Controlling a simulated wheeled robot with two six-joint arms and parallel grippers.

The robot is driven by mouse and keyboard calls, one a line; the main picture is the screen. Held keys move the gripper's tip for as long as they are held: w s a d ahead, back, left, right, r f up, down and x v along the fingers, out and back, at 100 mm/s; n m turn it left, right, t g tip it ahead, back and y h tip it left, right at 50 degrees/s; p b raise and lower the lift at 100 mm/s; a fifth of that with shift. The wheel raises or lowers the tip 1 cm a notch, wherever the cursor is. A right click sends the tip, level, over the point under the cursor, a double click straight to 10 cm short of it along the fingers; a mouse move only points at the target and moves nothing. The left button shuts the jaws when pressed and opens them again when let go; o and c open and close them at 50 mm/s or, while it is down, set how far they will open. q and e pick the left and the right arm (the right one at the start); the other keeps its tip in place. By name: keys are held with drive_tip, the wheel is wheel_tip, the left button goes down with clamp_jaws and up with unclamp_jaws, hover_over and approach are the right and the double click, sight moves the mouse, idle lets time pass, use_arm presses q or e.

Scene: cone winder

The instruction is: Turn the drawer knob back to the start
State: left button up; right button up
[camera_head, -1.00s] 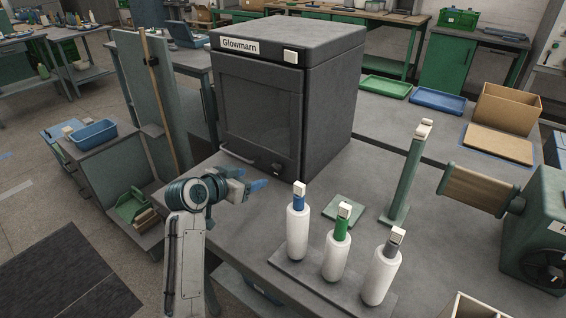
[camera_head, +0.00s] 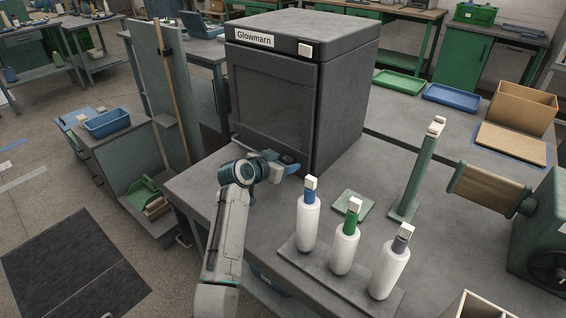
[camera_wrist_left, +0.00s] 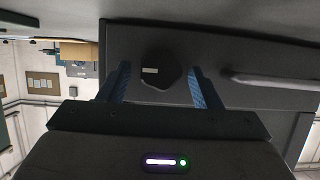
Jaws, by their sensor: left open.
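The dark cabinet labelled Glowmarn (camera_head: 265,98) stands on the grey table. Its dark round knob (camera_wrist_left: 160,72) shows in the left wrist view with a short pale mark on its face. My left gripper (camera_head: 286,164) is open at the cabinet's lower front. In the left wrist view its blue fingers (camera_wrist_left: 158,85) stand apart, one on each side of the knob. I cannot tell whether they touch it. A bar handle (camera_wrist_left: 275,80) lies to the right of the knob there. In the head view my gripper mostly hides the knob. My right gripper is out of view.
Several white cones with coloured tops (camera_head: 344,249) stand on a board close to the right of my left arm. A green post (camera_head: 418,175) and a winder (camera_head: 540,225) stand farther right. Bare table lies left of the arm.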

use_arm(q)
drive_tip(key=shift+c, duration=0.5)
drive_tip(key=c, duration=0.9)
drive_tip(key=shift+r, duration=0.1)
drive_tip(key=shift+w+a+n+g+h+p, duration=0.15)
drive_tip(key=shift+n+g+h+p, duration=0.25)
drive_tip(key=shift+n+h+p, duration=0.55)
drive_tip(key=shift+a+n, duration=0.1)
drive_tip(key=shift+n, duration=0.55)
drive_tip(key=shift+n+g+h, duration=0.3)
drive_tip(key=shift+n+h, duration=0.25)
drive_tip(key=shift+n, duration=0.15)
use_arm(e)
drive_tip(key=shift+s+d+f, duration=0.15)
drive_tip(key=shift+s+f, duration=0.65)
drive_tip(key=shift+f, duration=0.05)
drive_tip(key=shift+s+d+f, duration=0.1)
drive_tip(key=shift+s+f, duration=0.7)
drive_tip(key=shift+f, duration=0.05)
use_arm(q)
drive_tip(key=shift+a, duration=0.1)
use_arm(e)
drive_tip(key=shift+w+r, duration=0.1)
